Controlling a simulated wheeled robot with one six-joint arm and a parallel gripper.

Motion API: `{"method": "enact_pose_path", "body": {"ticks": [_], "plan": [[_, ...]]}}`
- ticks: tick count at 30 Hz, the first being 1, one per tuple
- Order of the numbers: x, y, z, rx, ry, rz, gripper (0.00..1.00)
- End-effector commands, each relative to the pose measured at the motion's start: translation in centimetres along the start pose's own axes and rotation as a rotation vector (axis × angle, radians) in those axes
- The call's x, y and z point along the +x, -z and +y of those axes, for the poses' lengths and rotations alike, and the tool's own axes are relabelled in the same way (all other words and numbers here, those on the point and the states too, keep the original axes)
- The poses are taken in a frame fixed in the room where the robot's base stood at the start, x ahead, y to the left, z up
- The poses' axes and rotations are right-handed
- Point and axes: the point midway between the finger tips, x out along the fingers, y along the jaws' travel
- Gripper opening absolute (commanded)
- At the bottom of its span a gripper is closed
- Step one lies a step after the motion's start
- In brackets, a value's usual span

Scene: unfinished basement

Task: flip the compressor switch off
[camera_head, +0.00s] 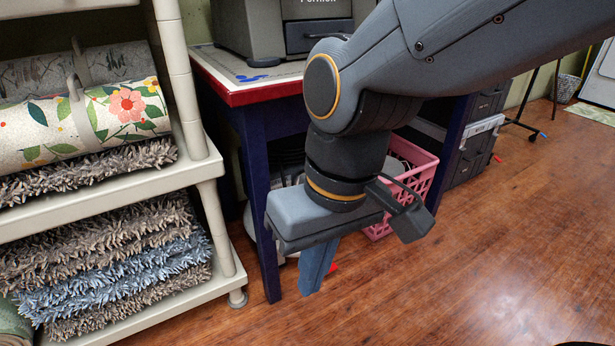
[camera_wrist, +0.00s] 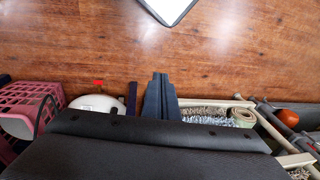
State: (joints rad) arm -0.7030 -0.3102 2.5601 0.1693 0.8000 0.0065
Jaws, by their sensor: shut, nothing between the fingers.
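A white rounded body (camera_wrist: 95,103) shows in the wrist view, partly hidden by my wrist housing. It may be the compressor, but I cannot tell for sure. A small red piece (camera_wrist: 98,83) stands out from it and may be the switch. In the head view, a red bit (camera_head: 333,268) shows low under the table, just right of my fingers; the body behind is mostly hidden by my arm. My gripper (camera_head: 314,284) points down in front of the table, its fingers together and empty. In the wrist view the fingers (camera_wrist: 160,92) are right of the red piece, apart from it.
A dark blue table with a red edge (camera_head: 265,95) stands behind my arm, with one leg left of my gripper. A pink crate (camera_head: 415,160) is under it. A cream shelf (camera_head: 200,180) with rugs stands close on the left. The wooden floor (camera_head: 470,260) is clear to the right.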

Motion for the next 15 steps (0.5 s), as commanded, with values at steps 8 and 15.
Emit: {"method": "enact_pose_path", "body": {"ticks": [8, 15], "plan": [[0.6, 1.9, 1.0, 0.064, -0.021, 0.03, 0.0], [3.6, 10.6, 6.8, 0.381, -0.087, 0.204, 0.0]]}}
